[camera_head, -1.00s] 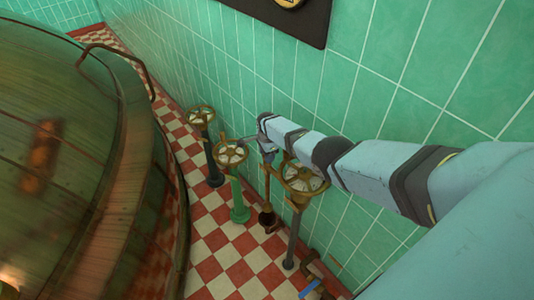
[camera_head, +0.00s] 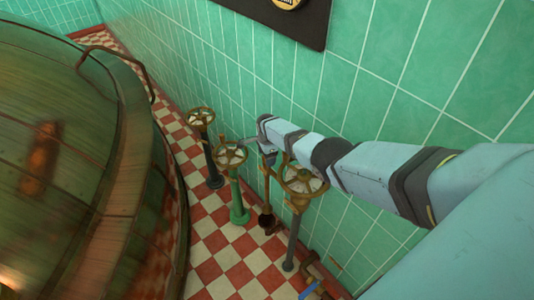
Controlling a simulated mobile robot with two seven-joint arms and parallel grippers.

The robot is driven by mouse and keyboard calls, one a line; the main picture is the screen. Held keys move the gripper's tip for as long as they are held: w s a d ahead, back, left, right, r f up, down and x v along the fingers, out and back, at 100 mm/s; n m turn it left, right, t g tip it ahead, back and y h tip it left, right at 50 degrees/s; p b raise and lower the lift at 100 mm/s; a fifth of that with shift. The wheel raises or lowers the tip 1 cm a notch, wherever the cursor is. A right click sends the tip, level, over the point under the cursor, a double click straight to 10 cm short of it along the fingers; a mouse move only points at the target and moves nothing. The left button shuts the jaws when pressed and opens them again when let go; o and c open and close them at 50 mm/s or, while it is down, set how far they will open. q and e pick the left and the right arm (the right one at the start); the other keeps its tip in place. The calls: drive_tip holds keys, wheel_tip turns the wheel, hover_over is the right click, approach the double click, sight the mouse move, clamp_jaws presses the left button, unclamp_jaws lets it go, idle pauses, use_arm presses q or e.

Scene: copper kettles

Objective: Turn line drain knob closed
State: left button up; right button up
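Several valve handwheels stand on posts along the wall. One brass wheel (camera_head: 201,117) is on a dark post farthest away. Another wheel (camera_head: 230,154) is on a green post (camera_head: 238,205) in the middle. A larger brass wheel (camera_head: 302,181) is nearest, on a grey post. A dark post (camera_head: 266,205) stands between the last two, its top hidden by my arm. No label shows which is the line drain knob. My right gripper (camera_head: 249,141) is at the far right rim of the green-post wheel; its fingers are small, so contact and opening are unclear. My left gripper is out of view.
A big copper kettle (camera_head: 70,150) with a curved handle (camera_head: 118,60) fills the left. A green tiled wall (camera_head: 430,60) stands close behind the valves. Pipes (camera_head: 315,280) lie low at the bottom. The checkered floor (camera_head: 228,260) between is narrow.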

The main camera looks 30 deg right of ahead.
wheel_tip(320, 180, up, 6)
drive_tip(key=p, duration=0.3)
drive_tip(key=shift+f, duration=0.25)
wheel_tip(320, 180, up, 8)
drive_tip(key=shift+r+p, duration=0.15)
drive_tip(key=shift+p, duration=0.25)
